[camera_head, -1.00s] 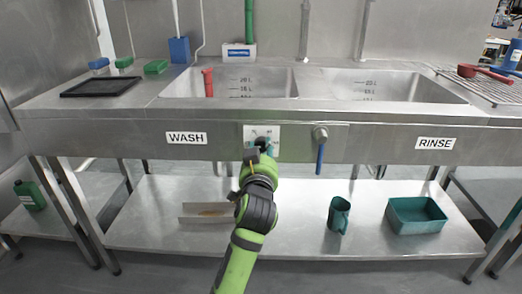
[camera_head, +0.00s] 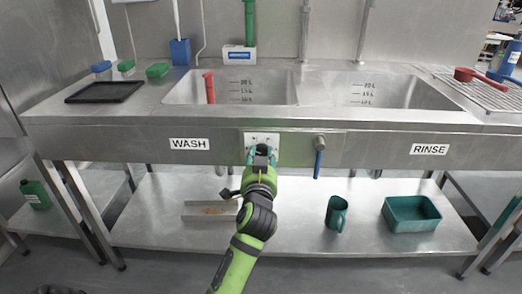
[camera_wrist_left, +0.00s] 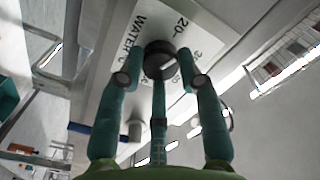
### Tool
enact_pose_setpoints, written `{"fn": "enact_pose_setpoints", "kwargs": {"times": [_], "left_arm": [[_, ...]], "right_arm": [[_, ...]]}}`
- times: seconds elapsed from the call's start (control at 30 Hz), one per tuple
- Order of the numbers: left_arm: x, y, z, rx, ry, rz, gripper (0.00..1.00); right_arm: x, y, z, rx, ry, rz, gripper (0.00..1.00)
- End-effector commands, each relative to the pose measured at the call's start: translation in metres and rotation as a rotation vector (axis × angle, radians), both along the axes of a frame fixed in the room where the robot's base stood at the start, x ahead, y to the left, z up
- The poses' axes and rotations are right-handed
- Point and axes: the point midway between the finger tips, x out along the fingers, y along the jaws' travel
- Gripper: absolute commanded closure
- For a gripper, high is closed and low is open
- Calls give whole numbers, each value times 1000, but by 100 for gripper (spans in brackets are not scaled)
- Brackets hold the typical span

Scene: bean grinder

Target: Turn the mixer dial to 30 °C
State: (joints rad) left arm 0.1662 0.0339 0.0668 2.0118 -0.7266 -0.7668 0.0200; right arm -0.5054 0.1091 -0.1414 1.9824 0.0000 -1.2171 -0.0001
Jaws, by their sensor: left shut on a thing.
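The mixer dial (camera_wrist_left: 160,58) is a round black knob with a pale pointer mark, seen in the left wrist view. It sits on a white plate (camera_wrist_left: 135,38) printed "WATER" with a scale; "20" is readable and a number near "30" is partly hidden. The plate also shows on the sink front in the head view (camera_head: 262,137). My left gripper (camera_head: 262,153) is at the plate, its teal fingers closed around the dial, and it also shows in the left wrist view (camera_wrist_left: 160,76). The exact pointer reading is unclear. My right gripper is out of view.
A blue-handled valve (camera_head: 318,158) hangs just right of the plate. The WASH basin (camera_head: 270,88) and RINSE basin (camera_head: 400,95) are above. A lower shelf (camera_head: 280,225) holds a teal jug (camera_head: 336,213) and a teal tub (camera_head: 412,214).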

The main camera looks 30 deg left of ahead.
Motion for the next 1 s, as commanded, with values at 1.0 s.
{"fn": "enact_pose_setpoints", "kwargs": {"times": [1.0], "left_arm": [[2,-1,7,580,338,-1,96]], "right_arm": [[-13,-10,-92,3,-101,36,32]]}}
